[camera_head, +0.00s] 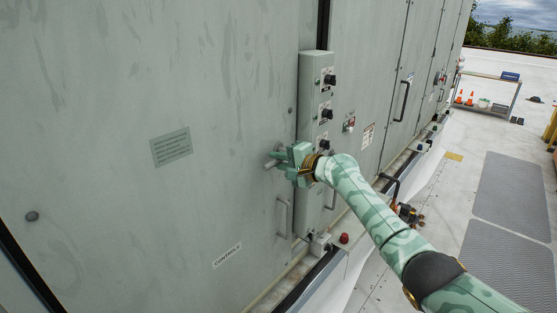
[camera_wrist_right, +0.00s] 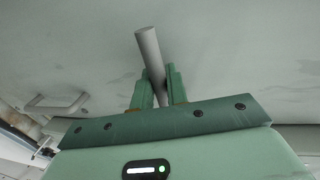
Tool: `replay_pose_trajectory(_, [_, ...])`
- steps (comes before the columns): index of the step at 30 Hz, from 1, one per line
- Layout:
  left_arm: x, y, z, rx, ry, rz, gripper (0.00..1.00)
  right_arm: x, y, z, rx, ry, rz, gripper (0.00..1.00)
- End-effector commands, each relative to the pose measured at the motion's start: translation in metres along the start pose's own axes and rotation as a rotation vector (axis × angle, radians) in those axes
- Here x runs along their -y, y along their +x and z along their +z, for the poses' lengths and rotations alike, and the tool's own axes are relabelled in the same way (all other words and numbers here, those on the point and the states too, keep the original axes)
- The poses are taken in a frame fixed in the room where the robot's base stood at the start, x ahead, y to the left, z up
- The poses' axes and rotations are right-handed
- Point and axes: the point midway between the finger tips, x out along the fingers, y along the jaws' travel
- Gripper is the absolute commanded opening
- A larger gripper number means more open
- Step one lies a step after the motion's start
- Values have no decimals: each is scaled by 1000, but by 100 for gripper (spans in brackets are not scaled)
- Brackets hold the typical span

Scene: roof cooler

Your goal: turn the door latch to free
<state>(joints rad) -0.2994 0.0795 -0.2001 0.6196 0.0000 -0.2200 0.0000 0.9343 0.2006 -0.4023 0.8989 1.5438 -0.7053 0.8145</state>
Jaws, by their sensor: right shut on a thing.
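The door latch (camera_wrist_right: 148,50) is a grey round bar on the large grey door panel (camera_head: 110,90). In the head view its end (camera_head: 271,164) sticks out to the left of my right gripper (camera_head: 283,160). My right gripper, green, also shows in the wrist view (camera_wrist_right: 160,88), its two fingers shut on the bar from both sides. The bar leans a little to the left in the wrist view. The latch's base and pivot are hidden behind the fingers. My left gripper is not in view.
A grey control column (camera_head: 312,95) with black knobs stands just right of my right gripper. A door handle (camera_head: 284,216) sits below it. A red button (camera_head: 344,238) is on the ledge. Grey mats (camera_head: 515,195) lie on the roof; a cart (camera_head: 490,90) stands far right.

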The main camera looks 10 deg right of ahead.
Motion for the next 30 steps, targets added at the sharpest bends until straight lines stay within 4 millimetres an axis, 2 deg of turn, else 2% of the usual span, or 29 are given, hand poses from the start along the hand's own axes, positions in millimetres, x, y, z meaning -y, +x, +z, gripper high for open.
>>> replay_pose_trajectory(16, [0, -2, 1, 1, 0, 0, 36, 1, 0, 0, 5, 30, 0, 0])
replay_pose_trajectory(17, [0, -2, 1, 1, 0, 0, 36, 1, 0, 0, 5, 30, 0, 18])
replay_pose_trajectory(18, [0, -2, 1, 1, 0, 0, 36, 1, 0, 0, 5, 29, 0, 29])
replay_pose_trajectory(19, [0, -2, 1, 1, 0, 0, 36, 1, 0, 0, 5, 29, 0, 34])
replay_pose_trajectory(30, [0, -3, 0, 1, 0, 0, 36, 1, -5, -1, 4, 26, 0, 34])
